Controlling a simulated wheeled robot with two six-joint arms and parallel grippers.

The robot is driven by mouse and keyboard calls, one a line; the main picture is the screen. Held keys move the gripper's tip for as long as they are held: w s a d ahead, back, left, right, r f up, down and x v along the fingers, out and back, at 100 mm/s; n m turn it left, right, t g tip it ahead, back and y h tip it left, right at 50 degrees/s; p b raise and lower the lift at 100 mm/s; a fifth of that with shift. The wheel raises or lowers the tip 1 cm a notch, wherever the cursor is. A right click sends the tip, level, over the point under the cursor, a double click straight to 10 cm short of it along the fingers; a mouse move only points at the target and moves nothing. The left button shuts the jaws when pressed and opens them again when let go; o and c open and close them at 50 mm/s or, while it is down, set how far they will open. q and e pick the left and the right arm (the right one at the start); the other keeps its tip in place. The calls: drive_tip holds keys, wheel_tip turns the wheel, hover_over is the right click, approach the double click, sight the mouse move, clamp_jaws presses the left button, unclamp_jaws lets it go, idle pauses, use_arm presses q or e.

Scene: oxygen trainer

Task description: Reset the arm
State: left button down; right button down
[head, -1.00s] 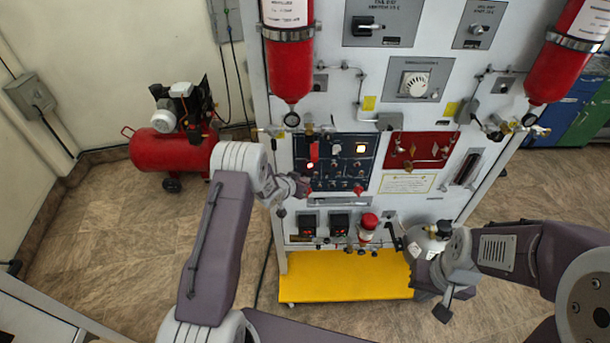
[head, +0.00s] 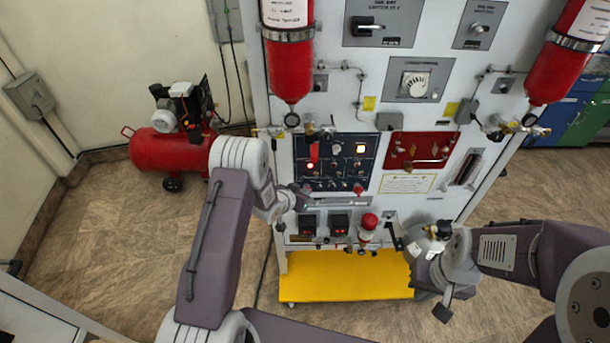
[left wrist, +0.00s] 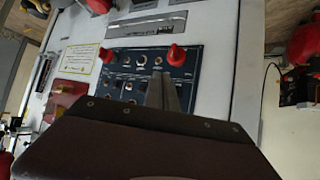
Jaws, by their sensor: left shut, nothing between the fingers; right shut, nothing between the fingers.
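My left gripper (head: 303,190) is at the left edge of the trainer panel (head: 364,97), by the lower part of the dark blue switch panel (head: 318,173). Its fingers are shut and empty; in the left wrist view the fingers (left wrist: 163,92) show in front of the blue panel (left wrist: 150,70). Whether they touch it I cannot tell. My right gripper (head: 406,242) is at the lower right of the trainer, beside a small grey and white cylinder with a black top (head: 438,230). It is partly hidden, with nothing seen in its grip.
Red cylinders (head: 288,60) (head: 565,55) hang on both sides of the trainer. A red beacon (head: 369,222) stands on the lower front, above the yellow base (head: 340,275). A red compressor (head: 165,150) stands on the floor at left. The floor between is clear.

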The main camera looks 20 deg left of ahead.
idle(0.4)
use_arm(q)
wheel_tip(320, 180, up, 12)
drive_tip(key=d+t+b, duration=0.2)
drive_tip(key=b, duration=0.4)
drive_tip(key=s+f+n+g+y, duration=0.1)
drive_tip(key=s+f+g, duration=0.2)
drive_tip(key=s, duration=0.7)
drive_tip(key=s+a+f+n+g+b, duration=0.1)
drive_tip(key=s+f+g, duration=0.2)
drive_tip(key=s, duration=0.7)
drive_tip(key=s+a+f+n+g+y+b, duration=0.1)
drive_tip(key=s+f+g, duration=0.2)
drive_tip(key=s, duration=0.7)
drive_tip(key=shift+s+a+f+g+y, duration=0.2)
drive_tip(key=shift+s+g+y, duration=0.1)
drive_tip(key=shift+g, duration=0.8)
